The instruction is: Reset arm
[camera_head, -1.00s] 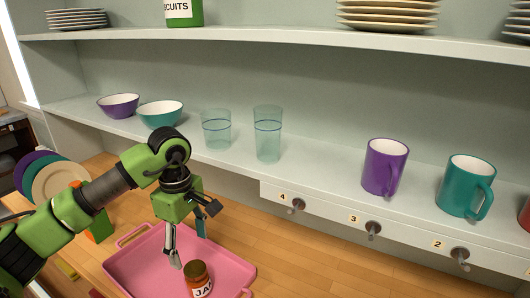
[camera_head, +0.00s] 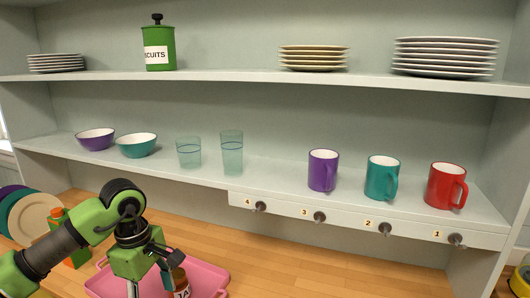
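My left arm comes in from the left, with its green and black gripper (camera_head: 150,284) pointing down over the pink tray (camera_head: 207,272) on the wooden counter. Its two fingers stand apart with nothing between them; the tip of the nearer finger reaches the bottom edge of the view. A small jam jar (camera_head: 181,284) stands on the tray just right of the gripper, partly hidden by a finger. I cannot tell whether they touch. My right gripper is not in view.
A purple mug (camera_head: 322,171), a teal mug (camera_head: 381,177) and a red mug (camera_head: 444,186) stand on the lower shelf above numbered hooks. Bowls and glasses (camera_head: 231,153) stand to their left. Plates and a biscuit tin (camera_head: 159,44) are above. The counter's middle is clear.

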